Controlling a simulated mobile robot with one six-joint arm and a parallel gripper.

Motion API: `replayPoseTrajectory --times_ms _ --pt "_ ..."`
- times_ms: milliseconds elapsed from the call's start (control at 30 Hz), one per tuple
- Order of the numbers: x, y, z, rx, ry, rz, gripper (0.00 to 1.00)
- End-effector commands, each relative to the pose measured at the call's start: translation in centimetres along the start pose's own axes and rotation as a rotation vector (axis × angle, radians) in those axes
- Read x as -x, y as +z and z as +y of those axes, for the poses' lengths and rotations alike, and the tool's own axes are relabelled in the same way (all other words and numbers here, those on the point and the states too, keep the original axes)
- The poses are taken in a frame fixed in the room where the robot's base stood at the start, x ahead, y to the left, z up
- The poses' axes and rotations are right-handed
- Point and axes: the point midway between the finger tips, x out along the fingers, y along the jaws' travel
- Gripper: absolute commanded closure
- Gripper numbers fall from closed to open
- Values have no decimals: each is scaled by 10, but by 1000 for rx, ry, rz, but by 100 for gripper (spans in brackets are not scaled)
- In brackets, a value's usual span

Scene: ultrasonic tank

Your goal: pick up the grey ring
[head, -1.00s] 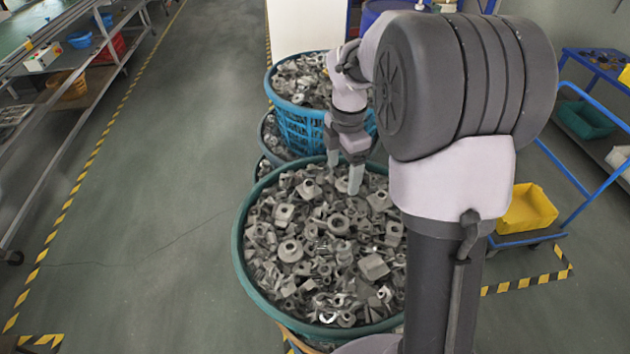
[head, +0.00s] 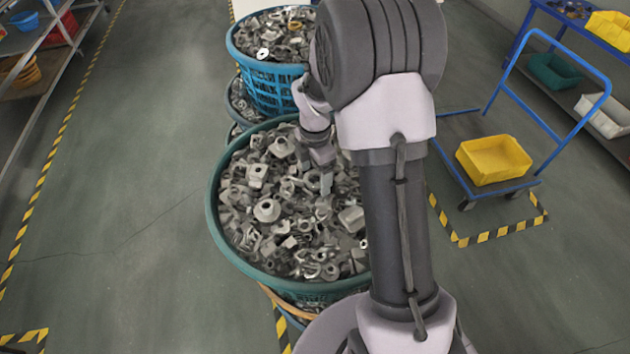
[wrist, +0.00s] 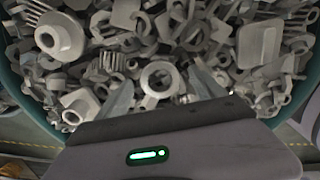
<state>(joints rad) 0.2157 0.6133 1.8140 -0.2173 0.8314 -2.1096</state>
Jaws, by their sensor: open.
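A grey ring (wrist: 159,79) with a round hole lies face up among loose metal parts, near the middle of the wrist view. My gripper (wrist: 165,88) is open, with one finger on each side of the ring and apart from it. In the head view my gripper (head: 317,182) points down, low over the parts in the green-rimmed basket (head: 216,222). I cannot single out the ring there; the arm and other parts cover that area. Whether the fingertips touch nearby parts is unclear.
A blue basket (head: 272,90) of similar parts stands behind. A flanged grey part (wrist: 60,36) and a square plate (wrist: 259,43) lie near the ring. A blue cart (head: 500,187) with a yellow bin (head: 493,160) stands right. The floor at left is clear.

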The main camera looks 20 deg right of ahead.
Motion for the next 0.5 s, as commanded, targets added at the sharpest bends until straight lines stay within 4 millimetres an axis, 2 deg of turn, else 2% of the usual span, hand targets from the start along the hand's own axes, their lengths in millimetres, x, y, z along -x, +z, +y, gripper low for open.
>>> replayPoseTrajectory --times_ms 100,433,500 --pt "1 0 0 0 0 0 23" --pt "1 0 0 0 0 0 88" --pt "1 0 0 0 0 0 88"
